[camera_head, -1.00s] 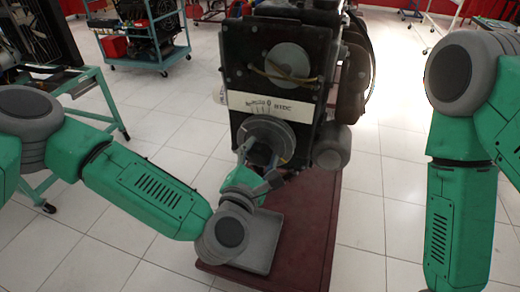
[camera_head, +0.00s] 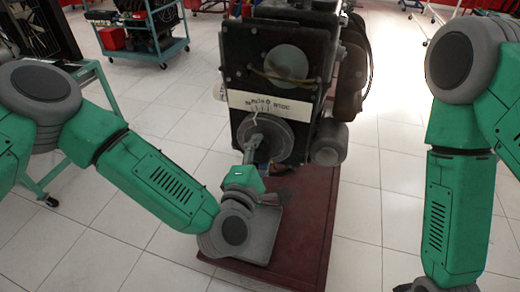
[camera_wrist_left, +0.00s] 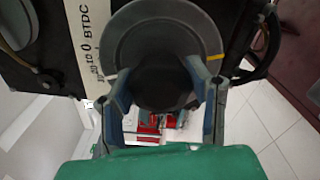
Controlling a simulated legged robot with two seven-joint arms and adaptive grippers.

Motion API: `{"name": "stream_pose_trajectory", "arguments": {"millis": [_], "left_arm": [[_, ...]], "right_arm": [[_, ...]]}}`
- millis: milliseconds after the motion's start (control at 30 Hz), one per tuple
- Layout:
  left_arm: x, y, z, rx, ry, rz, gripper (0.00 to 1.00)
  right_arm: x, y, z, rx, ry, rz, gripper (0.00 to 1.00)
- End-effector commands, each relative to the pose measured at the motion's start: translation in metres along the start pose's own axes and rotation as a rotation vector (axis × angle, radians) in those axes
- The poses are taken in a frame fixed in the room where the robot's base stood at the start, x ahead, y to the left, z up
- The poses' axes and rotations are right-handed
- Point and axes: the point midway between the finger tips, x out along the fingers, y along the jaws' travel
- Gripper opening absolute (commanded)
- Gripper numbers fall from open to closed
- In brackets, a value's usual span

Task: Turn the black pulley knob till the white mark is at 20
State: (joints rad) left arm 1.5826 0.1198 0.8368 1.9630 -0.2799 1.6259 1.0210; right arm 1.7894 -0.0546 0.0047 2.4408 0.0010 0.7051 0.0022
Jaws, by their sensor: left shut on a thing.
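The grey pulley (camera_head: 283,143) is on the lower front of the engine, and its black knob (camera_wrist_left: 160,62) fills the middle of the left wrist view. My left gripper (camera_head: 255,148) is shut on the knob, one finger on each side, also in the left wrist view (camera_wrist_left: 163,95). A white scale plate (camera_head: 291,107) marked BTDC is above the pulley; it runs down the left of the wrist view (camera_wrist_left: 83,22). A small white mark (camera_wrist_left: 110,77) is on the pulley rim beside the low-number end of the plate; its exact reading is too small to tell. A yellow mark (camera_wrist_left: 215,57) is on the opposite rim.
The engine (camera_head: 235,55) stands on a dark red base (camera_head: 310,225) with a grey tray (camera_head: 262,240) below my left wrist. A green cart (camera_head: 150,45) is at the back left. White floor is open on both sides.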

Motion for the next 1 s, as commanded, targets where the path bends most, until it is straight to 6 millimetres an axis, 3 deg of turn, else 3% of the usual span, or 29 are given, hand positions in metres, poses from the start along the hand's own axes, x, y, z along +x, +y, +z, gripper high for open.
{"name": "stream_pose_trajectory", "arguments": {"millis": [400, 433, 467, 833, 1000], "left_arm": [[-0.001, -0.003, 0.002, 0.004, -0.005, -0.007, 0.16], [-0.001, -0.003, 0.002, 0.004, -0.004, -0.007, 0.55], [-0.001, -0.002, 0.002, 0.004, -0.004, -0.006, 0.66], [-0.004, -0.002, 0.001, 0.004, -0.002, -0.004, 0.66], [-0.026, -0.002, 0.000, 0.004, -0.001, -0.007, 0.66]], "right_arm": [[0.000, 0.000, 0.000, 0.000, 0.000, 0.000, 0.40], [0.000, 0.000, 0.000, 0.000, 0.000, 0.000, 0.40], [0.000, 0.000, 0.000, 0.000, 0.000, 0.000, 0.40], [-0.001, 0.000, 0.002, 0.000, 0.002, 0.000, 0.40], [-0.001, 0.000, 0.002, 0.000, 0.002, 0.000, 0.40]]}}
